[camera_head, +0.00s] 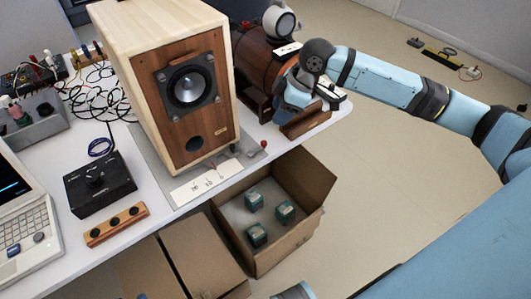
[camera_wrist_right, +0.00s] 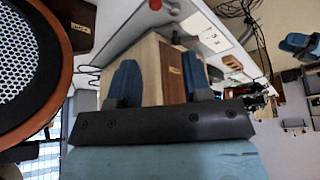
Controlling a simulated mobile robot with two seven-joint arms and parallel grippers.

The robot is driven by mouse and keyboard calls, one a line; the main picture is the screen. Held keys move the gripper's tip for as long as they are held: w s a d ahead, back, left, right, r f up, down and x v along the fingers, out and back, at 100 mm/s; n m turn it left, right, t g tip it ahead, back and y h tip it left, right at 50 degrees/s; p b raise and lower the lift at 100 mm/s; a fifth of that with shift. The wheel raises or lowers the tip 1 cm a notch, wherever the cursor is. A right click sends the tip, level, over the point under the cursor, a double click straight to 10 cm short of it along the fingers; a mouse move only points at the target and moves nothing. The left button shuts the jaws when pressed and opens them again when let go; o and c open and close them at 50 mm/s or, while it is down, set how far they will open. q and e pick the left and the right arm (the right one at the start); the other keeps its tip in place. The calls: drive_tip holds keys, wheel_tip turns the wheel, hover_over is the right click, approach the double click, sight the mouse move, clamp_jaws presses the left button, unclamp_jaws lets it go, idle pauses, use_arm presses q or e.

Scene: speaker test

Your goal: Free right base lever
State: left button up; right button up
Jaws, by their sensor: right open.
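The wooden speaker cabinet (camera_head: 192,118) stands on a grey base plate (camera_head: 152,150) on the bench. A small red knob (camera_head: 264,143) shows right of the cabinet's front foot; it also appears at the top of the right wrist view (camera_wrist_right: 155,4). It looks like the right base lever's end, but its shaft is not clear. My right gripper (camera_wrist_right: 160,83) is open and empty, its blue fingers apart, with the cabinet (camera_wrist_right: 150,60) beyond them. In the head view its fingers are mostly hidden by my wrist, above the bench's right end. A blue part (camera_wrist_right: 300,45), perhaps my left gripper, shows in the wrist view.
A reddish-brown wooden unit (camera_head: 258,65) stands close beside my right gripper. An open carton (camera_head: 300,222) with teal boxes is below the bench edge. A black control box (camera_head: 100,184), laptop (camera_head: 22,215) and cables (camera_head: 95,92) fill the left side.

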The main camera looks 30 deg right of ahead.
sight(265, 142)
drive_tip(key=b+x, duration=0.1)
drive_tip(key=x, duration=0.3)
drive_tip(key=d+b+x, duration=0.1)
drive_tip(key=x, duration=0.3)
drive_tip(key=b+x, duration=0.1)
drive_tip(key=x, duration=0.3)
drive_tip(key=shift+s+d+f+b, duration=0.2)
drive_tip(key=shift+f+b, duration=0.15)
drive_tip(key=shift+f, duration=0.25)
drive_tip(key=shift+g+h, duration=0.3)
clamp_jaws()
